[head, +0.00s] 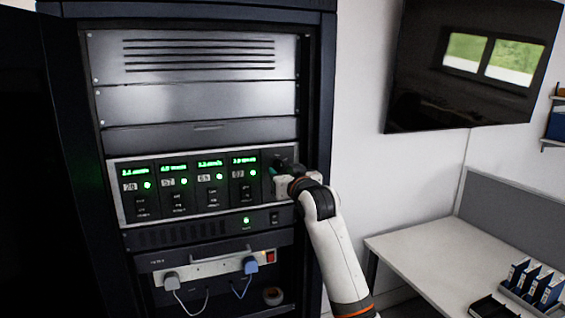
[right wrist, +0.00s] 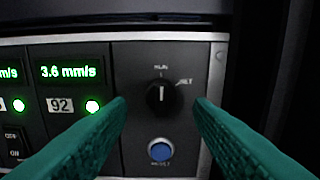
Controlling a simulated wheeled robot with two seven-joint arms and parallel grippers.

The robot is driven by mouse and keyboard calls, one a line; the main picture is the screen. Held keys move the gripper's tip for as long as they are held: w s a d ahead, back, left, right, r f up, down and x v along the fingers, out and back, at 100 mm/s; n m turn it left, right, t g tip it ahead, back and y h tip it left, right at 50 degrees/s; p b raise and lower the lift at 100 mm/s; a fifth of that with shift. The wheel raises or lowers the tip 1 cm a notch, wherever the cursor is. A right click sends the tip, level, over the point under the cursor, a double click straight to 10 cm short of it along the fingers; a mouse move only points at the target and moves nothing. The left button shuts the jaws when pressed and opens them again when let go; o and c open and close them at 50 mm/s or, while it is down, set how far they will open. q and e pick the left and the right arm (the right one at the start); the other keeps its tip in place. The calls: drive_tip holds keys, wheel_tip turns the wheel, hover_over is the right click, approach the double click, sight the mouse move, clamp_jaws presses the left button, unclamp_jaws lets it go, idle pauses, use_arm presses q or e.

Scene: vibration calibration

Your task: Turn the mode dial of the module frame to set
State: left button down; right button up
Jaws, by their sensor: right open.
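The module frame (head: 116,192) is set in a dark rack, with several modules showing green readouts and lit green lamps. In the right wrist view its black mode dial (right wrist: 161,97) has its white mark pointing straight up at RUN; SET is marked to the upper right. My right gripper (right wrist: 160,101) is open, its two green fingers on either side of the dial and apart from it. In the head view the right gripper (head: 283,176) is at the right end of the frame and mostly hides the dial area. My left gripper is not in view.
A blue reset button (right wrist: 161,150) is just below the dial. Below the frame are a unit with a green lamp and a power strip (head: 215,266) with plugs and cables. A white desk (head: 425,250) stands to the right.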

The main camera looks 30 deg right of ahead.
drive_tip(key=shift+x, duration=0.85)
drive_tip(key=shift+c, duration=0.7)
drive_tip(key=c, duration=0.8)
drive_tip(key=shift+c, duration=0.2)
drive_tip(key=shift+m, duration=0.3)
drive_tip(key=m, duration=0.5)
drive_tip(key=shift+a, duration=0.15)
drive_tip(key=m, duration=0.6)
drive_tip(key=shift+r, duration=0.1)
